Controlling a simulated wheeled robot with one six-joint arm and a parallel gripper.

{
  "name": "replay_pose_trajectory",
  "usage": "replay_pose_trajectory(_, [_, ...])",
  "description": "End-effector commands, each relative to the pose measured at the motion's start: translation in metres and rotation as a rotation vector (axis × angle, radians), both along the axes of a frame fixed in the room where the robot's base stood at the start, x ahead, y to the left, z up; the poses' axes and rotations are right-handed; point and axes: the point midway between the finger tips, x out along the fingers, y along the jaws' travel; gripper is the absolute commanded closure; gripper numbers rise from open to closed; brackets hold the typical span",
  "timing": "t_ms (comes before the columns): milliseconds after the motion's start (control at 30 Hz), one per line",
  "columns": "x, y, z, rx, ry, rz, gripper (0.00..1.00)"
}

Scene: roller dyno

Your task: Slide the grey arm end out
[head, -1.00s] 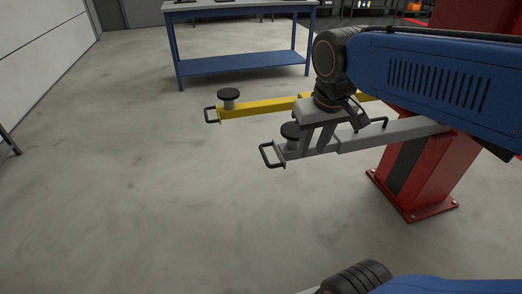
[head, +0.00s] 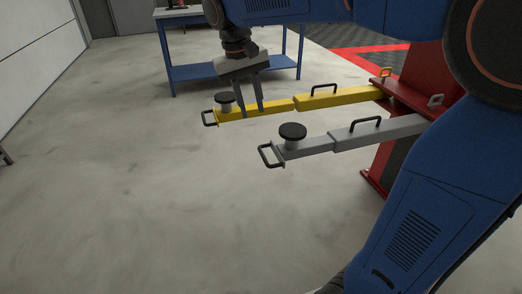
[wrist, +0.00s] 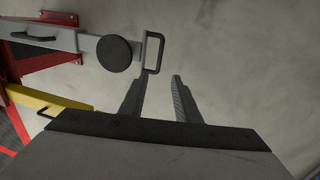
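The grey arm has an inner end piece (head: 312,147) with a round black pad (head: 293,131) on top and a black loop handle (head: 270,155) at its tip. The end piece shows partly out of the thicker grey sleeve (head: 385,131). My gripper (head: 253,115) points down, open and empty, and overlaps the yellow arm in the head view. In the wrist view, the loop handle (wrist: 154,52) lies just beyond the left fingertip, between the two finger lines, apart from the fingers (wrist: 158,76).
A yellow arm (head: 245,111) with its own pad and handle runs beside the grey one. Both join a red post (head: 412,80). A blue workbench (head: 215,72) stands behind.

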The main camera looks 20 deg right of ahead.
Motion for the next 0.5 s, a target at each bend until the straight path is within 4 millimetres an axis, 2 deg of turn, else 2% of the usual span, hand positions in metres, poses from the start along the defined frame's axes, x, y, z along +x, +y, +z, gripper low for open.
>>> replay_pose_trajectory(167, [-0.001, -0.005, -0.023, -0.001, 0.003, -0.002, 0.71])
replay_pose_trajectory(500, [-0.001, -0.016, -0.083, -0.001, 0.003, -0.001, 0.71])
